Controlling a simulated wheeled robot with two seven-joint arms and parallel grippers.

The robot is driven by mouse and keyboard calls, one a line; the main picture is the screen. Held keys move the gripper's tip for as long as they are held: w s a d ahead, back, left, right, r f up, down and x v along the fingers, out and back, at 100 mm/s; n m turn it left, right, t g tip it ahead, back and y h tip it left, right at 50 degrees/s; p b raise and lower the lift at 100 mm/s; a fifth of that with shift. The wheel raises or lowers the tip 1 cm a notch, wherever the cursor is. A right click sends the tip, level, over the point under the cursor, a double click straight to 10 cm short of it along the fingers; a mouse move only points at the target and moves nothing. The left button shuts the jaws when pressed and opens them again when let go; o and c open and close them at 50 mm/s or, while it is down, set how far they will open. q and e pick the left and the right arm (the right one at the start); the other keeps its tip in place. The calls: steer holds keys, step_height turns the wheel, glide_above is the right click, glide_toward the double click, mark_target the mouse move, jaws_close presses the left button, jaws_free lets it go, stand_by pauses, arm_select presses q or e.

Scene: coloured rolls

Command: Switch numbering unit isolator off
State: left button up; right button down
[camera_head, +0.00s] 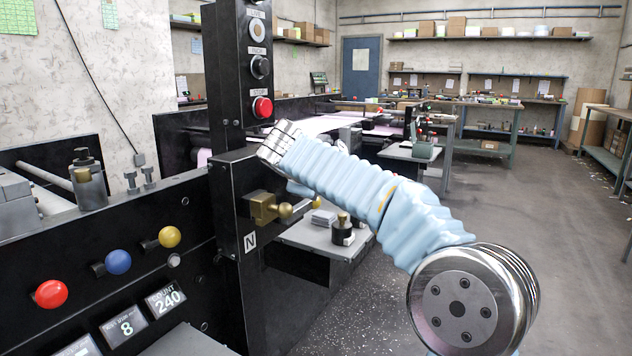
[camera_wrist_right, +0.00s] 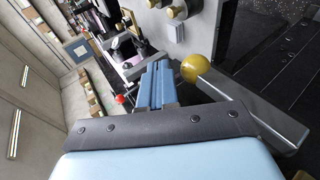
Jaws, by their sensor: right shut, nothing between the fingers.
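A brass isolator (camera_head: 262,208) is on the black machine side beside a white N label (camera_head: 250,242). Its short lever ends in a round brass knob (camera_head: 285,211) pointing toward the right. In the right wrist view a yellow ball knob (camera_wrist_right: 194,67) sits close to the right of my right gripper (camera_wrist_right: 160,76), whose blue fingers are shut together and empty. I see no clear contact with the knob. In the head view my right arm reaches in from the right above the isolator, and its gripper is mostly hidden. My left gripper is out of view.
A black column above carries a red button (camera_head: 262,107) and a black knob (camera_head: 260,67). Red (camera_head: 51,294), blue (camera_head: 118,262) and yellow (camera_head: 169,237) knobs line the panel at left. A small dark bottle (camera_head: 343,234) stands on a shelf. Open floor lies at right.

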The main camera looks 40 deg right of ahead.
steer(key=shift+f, duration=0.15)
stand_by(0.5)
steer(key=v, duration=1.3)
steer(key=shift+s+a, duration=0.25)
